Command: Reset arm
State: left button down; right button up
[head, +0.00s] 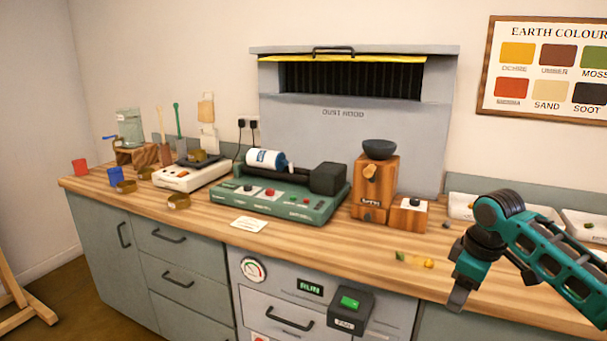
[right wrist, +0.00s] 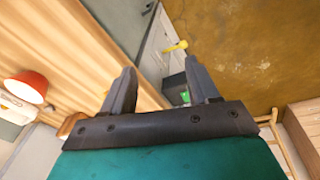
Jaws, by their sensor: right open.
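My right gripper (head: 458,300) hangs at the front edge of the wooden counter (head: 330,236), at the right of the head view, with its teal arm reaching in from the right. In the right wrist view its two dark fingers (right wrist: 162,80) stand apart with nothing between them. Part of the counter and the brown floor show beyond the fingers. My left gripper is not in view.
A green machine (head: 265,200) with a white-and-blue jar stands mid-counter. A wooden grinder (head: 372,190) with a dark bowl is right of it. Yellow bits (head: 414,260) lie left of my right gripper. A black box (head: 349,308) with a green button projects from the front.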

jog(key=s+a+f+t+y, duration=0.1)
jog(key=s+a+f, duration=0.2)
jog(key=a+f, duration=0.25)
jog(key=s+a+f+m+t+y, duration=0.1)
jog(key=s+a+f+t, duration=0.1)
jog(key=a+f, duration=0.4)
jog(key=s+a+f+t+y, duration=0.1)
jog(key=s+a+f, duration=0.25)
jog(key=f, duration=0.35)
jog(key=s+a+f+m+t+h, duration=0.1)
jog(key=s+m+t, duration=0.3)
jog(key=s, duration=1)
jog(key=shift+s+a+f+m+t, duration=0.3)
jog(key=shift+s+a+f+t, duration=0.05)
jog(key=shift+a+f+t, duration=0.1)
